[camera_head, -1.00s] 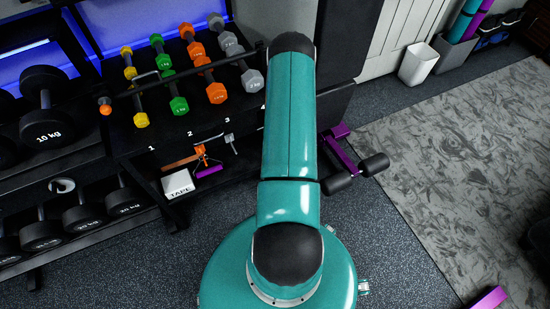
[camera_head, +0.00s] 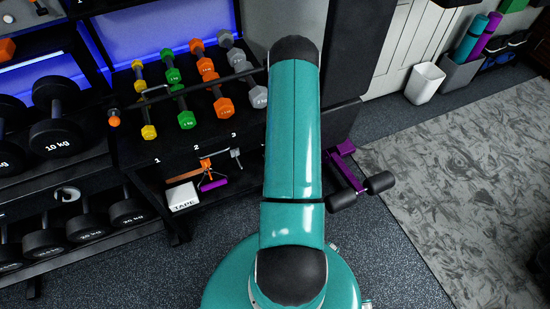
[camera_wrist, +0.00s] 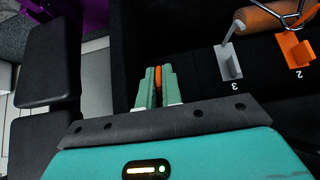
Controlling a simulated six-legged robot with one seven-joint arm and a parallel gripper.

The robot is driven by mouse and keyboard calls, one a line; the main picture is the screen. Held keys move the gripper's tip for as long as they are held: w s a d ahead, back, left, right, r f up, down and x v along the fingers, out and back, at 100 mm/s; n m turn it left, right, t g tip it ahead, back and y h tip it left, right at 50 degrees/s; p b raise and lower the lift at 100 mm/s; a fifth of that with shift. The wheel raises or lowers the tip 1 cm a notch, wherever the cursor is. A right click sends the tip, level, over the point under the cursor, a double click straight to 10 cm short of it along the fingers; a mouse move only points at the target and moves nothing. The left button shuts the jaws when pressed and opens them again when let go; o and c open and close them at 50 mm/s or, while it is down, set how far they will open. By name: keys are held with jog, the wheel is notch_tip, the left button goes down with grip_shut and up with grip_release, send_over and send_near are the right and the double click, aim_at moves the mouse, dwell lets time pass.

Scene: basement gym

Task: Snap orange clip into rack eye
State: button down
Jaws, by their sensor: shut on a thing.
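In the wrist view my gripper (camera_wrist: 156,84) has its two teal fingers nearly closed on a narrow upright orange piece, the orange clip (camera_wrist: 158,76). Most of the clip is hidden between the fingers. To the right, on a dark rack edge (camera_wrist: 264,66), are a grey hook (camera_wrist: 231,62) marked 3 and an orange hook (camera_wrist: 297,50) marked 2. They stand apart from the fingers. In the head view my arm hides the gripper and clip. The numbered dumbbell rack (camera_head: 176,155) is left of my arm. I cannot tell which part is the rack eye.
A white tape box (camera_head: 182,196) and a purple item (camera_head: 213,185) sit under the rack. A black bench with rollers (camera_head: 380,182) is right of my arm; black pads (camera_wrist: 48,72) show close in the wrist view. Grey floor mat (camera_head: 465,175) lies clear at right.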

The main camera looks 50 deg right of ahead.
jog(key=shift+w+d+f, duration=0.1)
jog(key=shift+w+f, duration=0.05)
jog(key=shift+f, duration=0.05)
dwell(0.5)
jog(key=shift+w+d+f, duration=0.1)
jog(key=shift+w+f, duration=0.05)
jog(key=shift+f, duration=0.1)
jog(key=shift+x, duration=1.35)
dwell(0.6)
jog(key=shift+w+d+f, duration=0.1)
jog(key=shift+w+f, duration=0.1)
jog(key=shift+f, duration=0.05)
jog(key=shift+w+d+f, duration=0.15)
jog(key=shift+w+f, duration=0.15)
jog(key=shift+f, duration=0.2)
jog(key=shift+w+d+f, duration=0.15)
jog(key=shift+w, duration=0.1)
jog(key=shift+w, duration=0.1)
dwell(0.3)
jog(key=shift+f, duration=0.2)
